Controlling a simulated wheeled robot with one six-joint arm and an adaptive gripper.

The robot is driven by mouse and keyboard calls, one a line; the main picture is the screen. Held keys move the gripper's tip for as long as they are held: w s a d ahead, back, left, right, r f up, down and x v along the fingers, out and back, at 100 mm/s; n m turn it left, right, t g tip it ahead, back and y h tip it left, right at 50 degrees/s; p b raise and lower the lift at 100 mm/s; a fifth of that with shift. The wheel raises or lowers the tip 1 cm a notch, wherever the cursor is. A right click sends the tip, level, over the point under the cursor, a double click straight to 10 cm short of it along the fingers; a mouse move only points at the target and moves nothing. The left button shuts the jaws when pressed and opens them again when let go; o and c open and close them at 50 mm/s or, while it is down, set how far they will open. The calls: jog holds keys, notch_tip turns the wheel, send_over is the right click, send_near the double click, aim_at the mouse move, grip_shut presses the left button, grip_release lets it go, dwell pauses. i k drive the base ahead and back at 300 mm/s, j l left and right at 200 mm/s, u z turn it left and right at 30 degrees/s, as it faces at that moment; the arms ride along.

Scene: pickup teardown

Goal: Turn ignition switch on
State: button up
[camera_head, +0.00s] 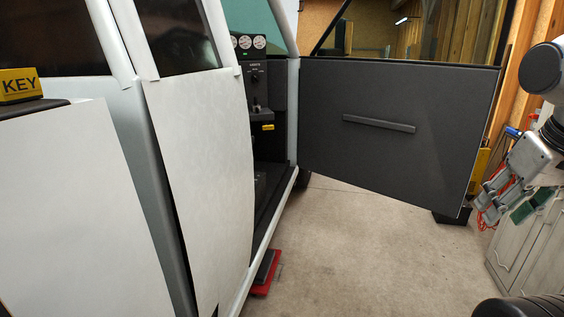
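The ignition switch is not clearly identifiable. Through the open front doorway I see a dark dash panel (256,92) with small white lettering too small to read for sure, a small knob below it and a lever-like part lower down. A yellow tag (268,127) sits under these. A yellow block marked KEY (18,84) stands on a dark surface at the far left; no key shows. My gripper (480,206) is at the right edge, pointing down and left, far from the dash. It seems to hold nothing; its finger opening is unclear.
The dark-lined front door (385,125) stands wide open between my gripper and the dash. The white rear door (197,175) fills the left middle. A red-and-black item (264,272) lies by the sill. A cabinet (530,240) stands right. The concrete floor (360,255) between is clear.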

aim_at(256, 108)
jog(key=i+u, duration=0.2)
jog(key=i, duration=0.2)
jog(key=i+l+u, duration=0.2)
jog(key=i, duration=0.2)
jog(key=i+l+u, duration=0.2)
jog(key=i, duration=0.2)
jog(key=i+l+z, duration=0.15)
jog(key=i+l, duration=0.15)
jog(key=i+l+z, duration=0.2)
jog(key=i, duration=0.35)
